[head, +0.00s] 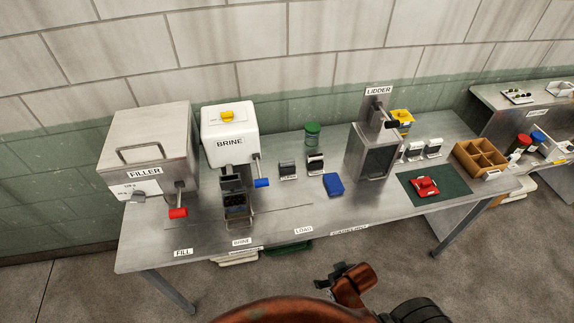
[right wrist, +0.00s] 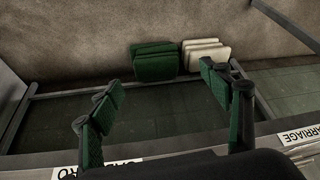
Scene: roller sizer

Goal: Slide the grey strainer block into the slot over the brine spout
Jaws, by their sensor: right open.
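The white brine machine (head: 229,140) stands on the steel table, with a blue-handled lever on its right. Its spout area (head: 233,184) is dark, and I cannot make out the slot clearly. Two small dark grey blocks, one on the left (head: 288,169) and one on the right (head: 315,163), stand in labelled holders to the right of the machine. I cannot tell which is the strainer block. My right gripper (head: 329,278) is open and empty in front of the table's front edge; its green-padded fingers (right wrist: 158,92) show apart in the right wrist view. My left gripper is not in view.
The filler (head: 150,150) is at the left, the lidder (head: 372,155) to the right. A blue block (head: 333,184), a green jar (head: 312,134), a red object (head: 425,186) on a green mat and a wooden divided box (head: 480,158) are on the table. Green trays (right wrist: 155,63) lie below the edge.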

